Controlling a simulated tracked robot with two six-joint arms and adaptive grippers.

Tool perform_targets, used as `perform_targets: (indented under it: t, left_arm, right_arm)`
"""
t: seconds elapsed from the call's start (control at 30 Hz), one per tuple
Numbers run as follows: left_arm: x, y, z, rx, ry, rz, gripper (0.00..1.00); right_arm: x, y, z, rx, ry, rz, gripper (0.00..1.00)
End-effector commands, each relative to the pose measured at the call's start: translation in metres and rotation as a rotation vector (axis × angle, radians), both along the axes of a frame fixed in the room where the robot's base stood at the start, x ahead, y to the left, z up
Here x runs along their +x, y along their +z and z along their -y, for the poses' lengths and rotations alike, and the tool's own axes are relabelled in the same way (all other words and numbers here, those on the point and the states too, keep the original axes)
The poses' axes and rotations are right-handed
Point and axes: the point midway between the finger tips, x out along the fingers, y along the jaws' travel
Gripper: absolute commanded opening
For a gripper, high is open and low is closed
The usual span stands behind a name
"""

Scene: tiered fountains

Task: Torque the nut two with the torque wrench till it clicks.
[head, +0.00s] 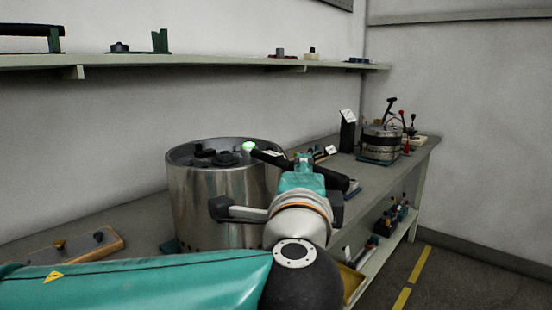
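A steel drum (215,205) stands on the bench, with several dark fittings (212,155) on its top. I cannot tell which one is nut two. My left gripper (302,166) is at the drum's right side, its arm coming in from the left. It appears shut on a long black bar that looks like the torque wrench (270,157). The bar's far end reaches over the drum's rim, beside a glowing green spot (248,146). Whether the wrench sits on a nut is too small to tell. My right gripper is not in view.
A wooden block with knobs (75,246) lies at the left of the bench. A pot-like device (380,145) and a black stand (347,135) are at the bench's far end. A wall shelf (200,60) runs above. A lower shelf (375,255) holds small items.

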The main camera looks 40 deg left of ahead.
Motion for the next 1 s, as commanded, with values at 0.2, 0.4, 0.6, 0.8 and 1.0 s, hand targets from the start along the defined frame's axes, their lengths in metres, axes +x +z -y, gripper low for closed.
perform_targets:
  t: [0.2, 0.4, 0.6, 0.8, 1.0]
  left_arm:
    - [0.000, 0.001, -0.001, 0.000, 0.004, 0.001, 0.00]
    - [0.000, 0.001, -0.001, 0.000, 0.005, 0.001, 0.00]
    - [0.000, 0.007, -0.001, 0.000, 0.006, 0.002, 0.00]
    - [0.000, 0.013, -0.001, 0.001, 0.006, 0.002, 0.00]
    - [0.000, 0.018, -0.001, 0.000, 0.004, 0.001, 0.00]
  right_arm:
    - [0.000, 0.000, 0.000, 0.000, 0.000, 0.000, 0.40]
    - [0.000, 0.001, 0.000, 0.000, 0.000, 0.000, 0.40]
    - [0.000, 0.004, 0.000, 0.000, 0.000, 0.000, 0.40]
    - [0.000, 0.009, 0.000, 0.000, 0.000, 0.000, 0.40]
    - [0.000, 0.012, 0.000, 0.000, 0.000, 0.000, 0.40]
